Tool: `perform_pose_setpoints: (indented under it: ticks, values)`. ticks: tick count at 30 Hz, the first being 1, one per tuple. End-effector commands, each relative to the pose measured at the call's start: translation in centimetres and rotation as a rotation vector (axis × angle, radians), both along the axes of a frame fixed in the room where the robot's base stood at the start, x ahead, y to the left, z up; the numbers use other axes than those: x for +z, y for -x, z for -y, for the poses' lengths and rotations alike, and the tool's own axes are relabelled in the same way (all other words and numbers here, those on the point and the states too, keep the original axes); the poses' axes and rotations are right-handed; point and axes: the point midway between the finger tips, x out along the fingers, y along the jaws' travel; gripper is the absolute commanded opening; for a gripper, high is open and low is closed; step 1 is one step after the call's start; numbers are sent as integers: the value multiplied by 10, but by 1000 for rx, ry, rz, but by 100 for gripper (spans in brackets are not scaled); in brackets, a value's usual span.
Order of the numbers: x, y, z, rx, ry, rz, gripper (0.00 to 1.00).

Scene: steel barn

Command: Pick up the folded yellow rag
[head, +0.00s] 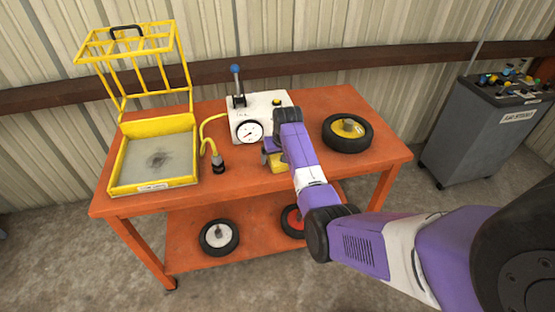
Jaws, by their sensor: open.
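A small yellow patch (277,166), which looks like the folded rag, lies on the orange workbench (232,182) just in front of the white gauge box. My arm and gripper cover much of it. My gripper (269,157) is at the rag, reaching in from the right and pointing down. Its jaws are open. The fingertips are mostly hidden, so I cannot tell whether they straddle the rag or touch it.
The gauge box (246,112) with a blue-knobbed lever stands right behind my gripper. A yellow hose (206,136) and a yellow caged tray (120,170) are left. A wheel (348,132) lies right. A grey cabinet (487,125) stands apart.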

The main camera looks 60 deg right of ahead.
Motion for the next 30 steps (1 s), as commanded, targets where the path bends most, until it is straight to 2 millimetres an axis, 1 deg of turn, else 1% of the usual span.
perform_pose_setpoints:
  ticks: [6, 7, 8, 9, 14, 15, 16, 17, 25, 30]
  values:
    - [0, 0, 1, 0, 1, 1, 87]
    - [0, 0, 1, 0, 1, 1, 83]
    - [0, 0, 1, 0, 1, 1, 77]
    - [0, 0, 1, 0, 1, 1, 70]
    - [0, 0, 0, 0, 1, 1, 38]
    - [0, 0, 0, 0, 1, 1, 30]
    - [0, 0, 0, 0, 1, 1, 24]
    - [0, 0, 0, 0, 1, 1, 21]
    - [2, -1, 1, 0, 1, 1, 21]
    - [13, -1, 1, 0, 3, 3, 21]
